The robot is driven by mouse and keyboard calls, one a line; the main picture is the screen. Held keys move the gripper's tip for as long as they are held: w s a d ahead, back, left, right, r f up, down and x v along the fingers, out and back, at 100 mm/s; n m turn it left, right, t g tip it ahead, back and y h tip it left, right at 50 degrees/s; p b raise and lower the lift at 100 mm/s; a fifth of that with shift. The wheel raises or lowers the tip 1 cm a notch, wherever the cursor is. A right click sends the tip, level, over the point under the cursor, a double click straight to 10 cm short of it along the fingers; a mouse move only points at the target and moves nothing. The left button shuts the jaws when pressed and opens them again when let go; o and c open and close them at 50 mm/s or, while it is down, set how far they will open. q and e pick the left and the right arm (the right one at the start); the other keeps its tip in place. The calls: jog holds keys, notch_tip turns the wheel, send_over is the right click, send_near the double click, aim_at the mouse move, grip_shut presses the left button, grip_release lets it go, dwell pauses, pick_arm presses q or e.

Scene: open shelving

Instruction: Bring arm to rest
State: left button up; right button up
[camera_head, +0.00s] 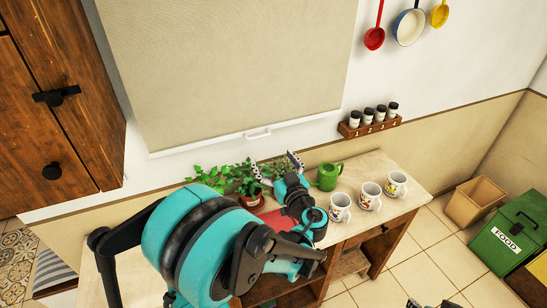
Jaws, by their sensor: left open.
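My left arm comes up from the bottom left, with large teal and black links, and reaches over the wooden counter (380,165). My left gripper (275,166) is at its far end, with its two fingers spread apart and nothing seen between them. It is in front of the green plants near the wall. A small potted plant (251,197) shows just left of the gripper; I cannot tell whether they touch. A red flat thing on the counter is partly hidden by my arm. My right gripper cannot be made out; only small dark pieces show at the bottom edge.
A green watering can (329,176) and white mugs (341,208), (370,196), (396,184) stand right of the gripper. A wooden cabinet (60,100) is at left; bins (508,236) stand on the right floor.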

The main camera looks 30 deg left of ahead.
pick_arm(q)
jog(key=shift+f, duration=0.1)
jog(key=s+d+f+m+g+h+b, duration=0.4)
jog(key=s+f+m+h+b, duration=0.2)
jog(key=s+f+h, duration=0.5)
jog(key=s+d+f+m+h+b, duration=0.1)
jog(key=s+d+f+m, duration=0.3)
jog(key=s+d, duration=0.4)
jog(key=shift+s+d+f+h+b, duration=0.25)
jog(key=shift+s+h+b, duration=0.15)
jog(key=shift+s+h, duration=0.55)
pick_arm(e)
notch_tip(320, 180, down, 8)
jog(key=shift+r, duration=0.15)
pick_arm(q)
jog(key=shift+c, duration=0.3)
pick_arm(e)
jog(key=shift+c, duration=0.3)
